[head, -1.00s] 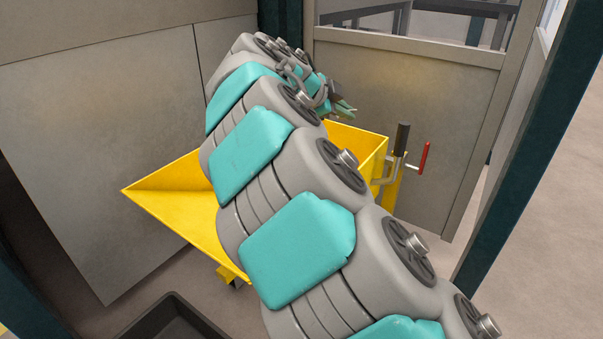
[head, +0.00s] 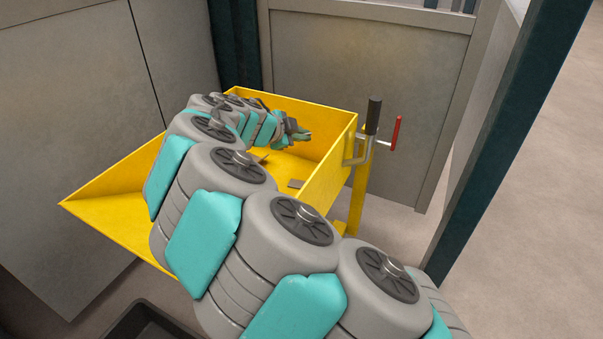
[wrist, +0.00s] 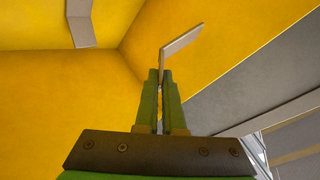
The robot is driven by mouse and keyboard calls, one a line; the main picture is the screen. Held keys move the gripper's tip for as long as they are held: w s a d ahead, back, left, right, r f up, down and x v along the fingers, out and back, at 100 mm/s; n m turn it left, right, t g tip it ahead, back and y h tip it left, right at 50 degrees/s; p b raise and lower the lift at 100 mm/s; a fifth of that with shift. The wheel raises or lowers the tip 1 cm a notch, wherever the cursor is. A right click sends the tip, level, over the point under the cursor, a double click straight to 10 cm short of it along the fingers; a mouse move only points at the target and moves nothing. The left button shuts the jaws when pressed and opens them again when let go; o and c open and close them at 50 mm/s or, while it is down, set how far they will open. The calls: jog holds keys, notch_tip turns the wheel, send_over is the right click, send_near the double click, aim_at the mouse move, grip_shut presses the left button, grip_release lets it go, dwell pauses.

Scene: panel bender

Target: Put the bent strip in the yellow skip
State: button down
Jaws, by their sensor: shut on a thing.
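The bent strip (wrist: 182,41) is a thin grey piece with an angled end. In the wrist view it stands out beyond the fingertips of my gripper (wrist: 162,80), which is shut on it. In the head view my gripper (head: 298,134) is over the inside of the yellow skip (head: 328,168), near its back right wall. The strip cannot be made out at the gripper in the head view. Yellow skip walls (wrist: 70,90) fill much of the wrist view.
A grey metal piece (head: 296,183) lies inside the skip, and one shows at the top of the wrist view (wrist: 82,22). A lever with a red handle (head: 396,133) stands at the skip's right. Grey panels (head: 360,85) enclose it behind. A dark tray (head: 150,322) sits in front.

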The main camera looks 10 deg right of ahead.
aim_at(302, 180)
notch_tip(302, 180, down, 12)
jog(key=shift+a+f, duration=0.1)
jog(key=shift+f, duration=0.1)
jog(key=c, duration=1.3)
grip_release()
jog(key=v, duration=1.2)
jog(key=shift+b, duration=0.3)
